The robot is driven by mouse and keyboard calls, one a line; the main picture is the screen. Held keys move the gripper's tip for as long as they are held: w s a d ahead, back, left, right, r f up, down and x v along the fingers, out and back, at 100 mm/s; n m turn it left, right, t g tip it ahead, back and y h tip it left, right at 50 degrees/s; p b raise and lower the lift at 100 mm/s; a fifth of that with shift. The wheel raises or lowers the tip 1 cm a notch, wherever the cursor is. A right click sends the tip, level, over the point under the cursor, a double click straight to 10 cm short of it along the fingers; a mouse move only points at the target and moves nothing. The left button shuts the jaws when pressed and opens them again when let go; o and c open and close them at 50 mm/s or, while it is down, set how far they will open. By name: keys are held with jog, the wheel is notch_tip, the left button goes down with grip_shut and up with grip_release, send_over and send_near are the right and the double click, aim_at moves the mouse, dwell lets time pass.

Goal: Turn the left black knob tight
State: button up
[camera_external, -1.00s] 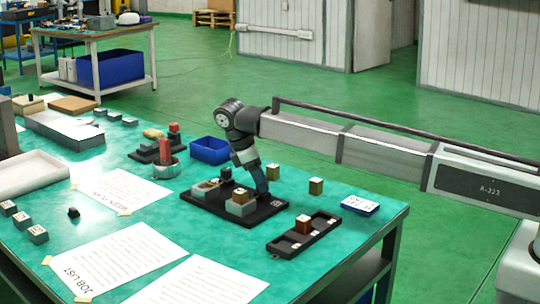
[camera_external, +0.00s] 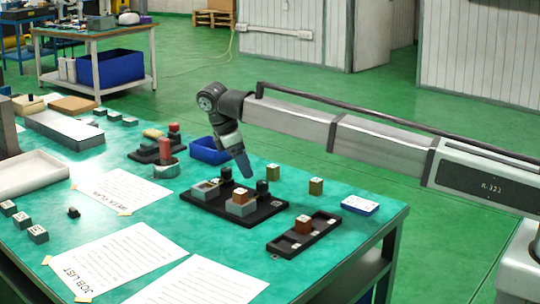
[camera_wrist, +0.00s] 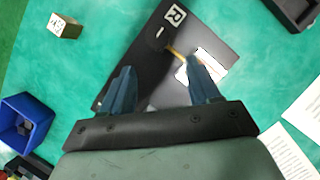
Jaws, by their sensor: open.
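A black base plate (camera_external: 215,208) lies on the green table and carries two grey vise-like fixtures. The left black knob (camera_external: 226,174) stands upright at the back of the plate, beside the left fixture (camera_external: 205,189). The right black knob (camera_external: 262,187) stands near the right fixture (camera_external: 241,205), which holds a brown block. My gripper (camera_external: 246,174) is above the plate, between the two knobs in the picture and apart from both. In the wrist view its two blue fingers (camera_wrist: 162,88) are spread with nothing held. The plate (camera_wrist: 145,58) shows beyond them; I cannot make out the left knob there.
A blue bin (camera_external: 209,151) stands behind the plate. Brass-coloured blocks (camera_external: 316,187) and (camera_external: 273,172) stand to the right and behind. A black tray (camera_external: 290,243) with a brown block lies in front right. A red-topped part (camera_external: 165,150) stands at left.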

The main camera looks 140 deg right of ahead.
jog(key=w+d, duration=0.6)
jog(key=w, duration=0.1)
jog(key=shift+d, duration=0.25)
jog(key=t+h, duration=0.3)
send_near(262, 182)
notch_tip(262, 182, down, 9)
jog(key=shift+s, duration=0.15)
dwell(0.5)
